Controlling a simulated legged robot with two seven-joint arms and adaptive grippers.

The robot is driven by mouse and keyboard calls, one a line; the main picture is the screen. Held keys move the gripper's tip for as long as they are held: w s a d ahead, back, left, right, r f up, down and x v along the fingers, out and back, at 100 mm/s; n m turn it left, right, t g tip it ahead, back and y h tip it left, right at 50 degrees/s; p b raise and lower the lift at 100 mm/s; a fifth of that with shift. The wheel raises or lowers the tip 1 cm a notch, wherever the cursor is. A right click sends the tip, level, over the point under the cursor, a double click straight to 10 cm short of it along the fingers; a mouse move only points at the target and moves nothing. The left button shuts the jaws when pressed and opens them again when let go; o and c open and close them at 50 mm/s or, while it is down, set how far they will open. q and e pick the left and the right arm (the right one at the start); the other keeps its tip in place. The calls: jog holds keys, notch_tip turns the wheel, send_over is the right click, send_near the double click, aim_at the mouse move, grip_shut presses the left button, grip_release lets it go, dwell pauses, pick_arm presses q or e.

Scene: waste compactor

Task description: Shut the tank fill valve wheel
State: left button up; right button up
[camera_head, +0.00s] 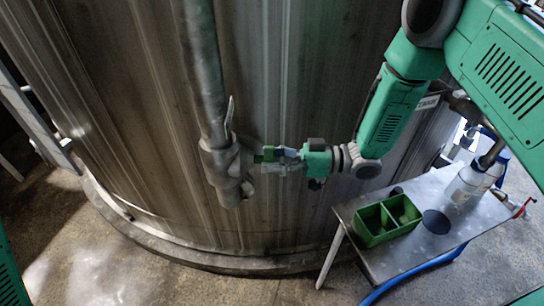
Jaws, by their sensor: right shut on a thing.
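A grey vertical pipe (205,70) runs down the front of the large metal tank (130,110). A grey valve body (220,165) sits at its lower end, with a thin pale pointed piece (230,112) sticking up from it. My right gripper (268,156) reaches in from the right and is shut at the valve's right side, where the wheel would be. The gripper covers most of the wheel, so its rim and turn angle cannot be made out. My left gripper is out of view.
A grey metal table (455,215) stands at lower right with a green two-part bin (385,220), a dark round disc (436,221) and a white bottle (472,183). A blue hose (415,277) runs below it. Floor at lower left is clear.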

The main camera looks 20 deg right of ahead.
jog(key=m, duration=0.5)
jog(key=shift+m+p, duration=0.3)
jog(key=shift+p, duration=0.05)
jog(key=m, duration=0.5)
jog(key=shift+w+f+p, duration=0.1)
jog(key=shift+p, duration=0.2)
jog(key=shift+m, duration=0.4)
jog(key=o, duration=1.2)
jog(key=shift+w, duration=0.1)
jog(key=shift+w+a+f, duration=0.1)
jog(key=shift+w, duration=0.05)
jog(key=shift+s+d, duration=0.2)
jog(key=v, duration=1.1)
jog(key=shift+w+d, duration=0.1)
jog(key=shift+d, duration=0.2)
